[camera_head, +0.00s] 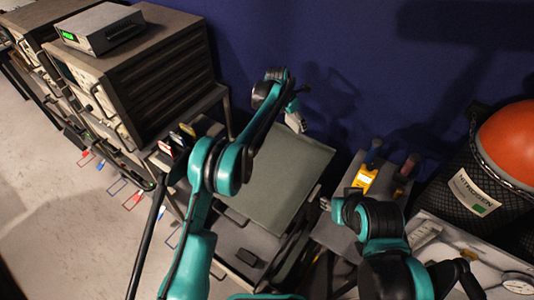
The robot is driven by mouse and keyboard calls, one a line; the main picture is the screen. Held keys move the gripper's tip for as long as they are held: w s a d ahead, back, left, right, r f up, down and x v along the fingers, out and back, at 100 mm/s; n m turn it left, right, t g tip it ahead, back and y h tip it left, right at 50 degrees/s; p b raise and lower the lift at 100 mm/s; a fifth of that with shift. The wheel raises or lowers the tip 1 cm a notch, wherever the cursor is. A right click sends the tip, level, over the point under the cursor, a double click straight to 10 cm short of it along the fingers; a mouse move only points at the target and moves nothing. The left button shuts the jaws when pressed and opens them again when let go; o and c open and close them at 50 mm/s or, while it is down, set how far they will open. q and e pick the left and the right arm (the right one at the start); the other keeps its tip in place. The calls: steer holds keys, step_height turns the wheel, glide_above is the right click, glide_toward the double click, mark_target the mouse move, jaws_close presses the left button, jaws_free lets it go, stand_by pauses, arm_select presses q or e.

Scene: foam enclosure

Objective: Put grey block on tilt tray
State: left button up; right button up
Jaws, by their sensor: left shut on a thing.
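A flat grey-green panel, which looks like the tilt tray (275,185), lies in the middle of the view on a dark cart. Its top is bare apart from shadow. My left arm reaches over its left side. My left gripper (292,112) is above the panel's far edge, near the blue wall, and is shut. A small light grey piece at its tip looks like the grey block (294,122); it is small and partly covered. My right arm is bent at lower right, beside the panel.
Grey instrument cabinets (150,75) stand at left, with a meter (101,28) on top. Right of the panel is a small stand with a yellow device (365,179). A small black object (247,257) lies low in front.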

arm_select(q)
steer(key=w+a+f+b, duration=0.1)
steer(key=a+f, duration=0.1)
steer(key=a, duration=0.1)
steer(key=w+a+f+b, duration=0.1)
steer(key=a+f, duration=0.1)
steer(key=a, duration=0.1)
steer(key=w+a+f+b, duration=0.1)
steer(key=a+f, duration=0.1)
steer(key=a, duration=0.2)
steer(key=shift+w, duration=0.2)
steer(key=shift+w+a+f, duration=0.1)
steer(key=shift+a+f, duration=0.15)
steer(key=shift+a, duration=0.25)
steer(key=shift+f+b, duration=0.85)
steer(key=shift+f, duration=1.1)
steer(key=shift+f, duration=0.15)
steer(key=o, duration=1.2)
